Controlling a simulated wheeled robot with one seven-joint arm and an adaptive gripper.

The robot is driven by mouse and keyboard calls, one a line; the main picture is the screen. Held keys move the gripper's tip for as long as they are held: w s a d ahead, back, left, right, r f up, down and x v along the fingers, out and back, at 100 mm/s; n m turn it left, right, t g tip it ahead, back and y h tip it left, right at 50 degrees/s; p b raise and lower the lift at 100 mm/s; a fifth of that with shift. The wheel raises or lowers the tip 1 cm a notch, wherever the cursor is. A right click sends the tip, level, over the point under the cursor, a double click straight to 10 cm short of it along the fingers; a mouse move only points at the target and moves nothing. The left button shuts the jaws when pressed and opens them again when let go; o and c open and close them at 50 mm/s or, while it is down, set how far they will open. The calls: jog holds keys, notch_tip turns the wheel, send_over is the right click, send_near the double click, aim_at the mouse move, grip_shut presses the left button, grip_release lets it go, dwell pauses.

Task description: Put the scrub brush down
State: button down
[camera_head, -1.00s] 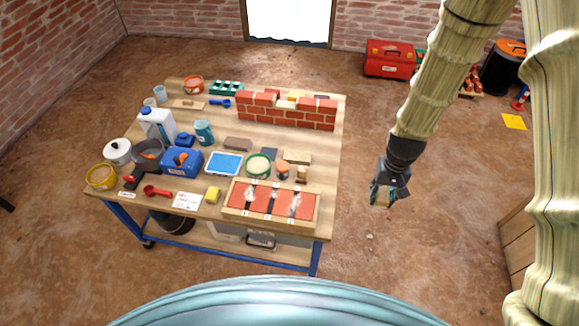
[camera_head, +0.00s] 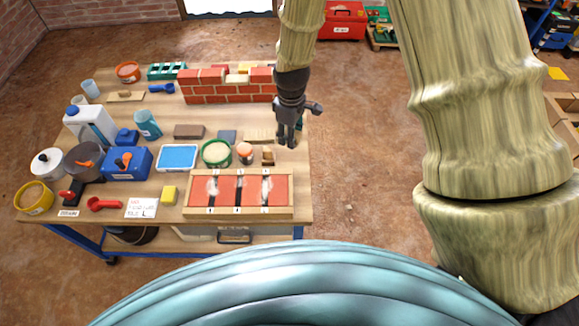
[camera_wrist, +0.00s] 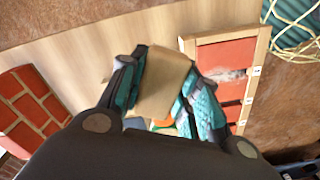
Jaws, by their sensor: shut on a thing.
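My gripper (camera_head: 288,138) is over the right edge of the workbench (camera_head: 302,190) in the head view, beside the right end of the brick wall. In the wrist view, the teal fingers of my gripper (camera_wrist: 162,80) are shut on a tan, block-shaped thing, which I take to be the scrub brush (camera_wrist: 163,85). Its bristles are not seen, and in the head view the gripper hides most of it. I cannot tell whether it touches the bench top.
A small brick wall (camera_head: 230,88) stands left of my gripper. A tan block (camera_head: 258,137), an orange-topped pot (camera_head: 245,152) and a green round tub (camera_head: 216,153) are close by. A framed red panel (camera_head: 238,193) lies in front. Bare bench shows along the right edge.

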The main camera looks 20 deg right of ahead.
aim_at(291, 159)
jog(key=f+n, duration=0.1)
jog(key=w+n+b, duration=0.1)
jog(key=f+n+b, duration=0.1)
jog(key=shift+w+d+f, duration=0.2)
jog(key=shift+d+f, duration=0.1)
jog(key=shift+w+d+f+n+b, duration=0.1)
jog(key=shift+w+f+n+b, duration=0.25)
jog(key=shift+f, duration=1.45)
jog(key=shift+d+f+n+b, duration=0.1)
jog(key=shift+f+n+b, duration=0.3)
jog(key=shift+f, duration=1.35)
jog(key=shift+w+d+f+n+b, duration=0.15)
jog(key=shift+f+n, duration=0.4)
jog(key=shift+f, duration=1.25)
jog(key=shift+a+f, duration=0.1)
jog(key=shift+f, duration=0.05)
jog(key=c, duration=1)
grip_release()
jog(key=shift+c, duration=0.2)
notch_tip(291, 159, up, 12)
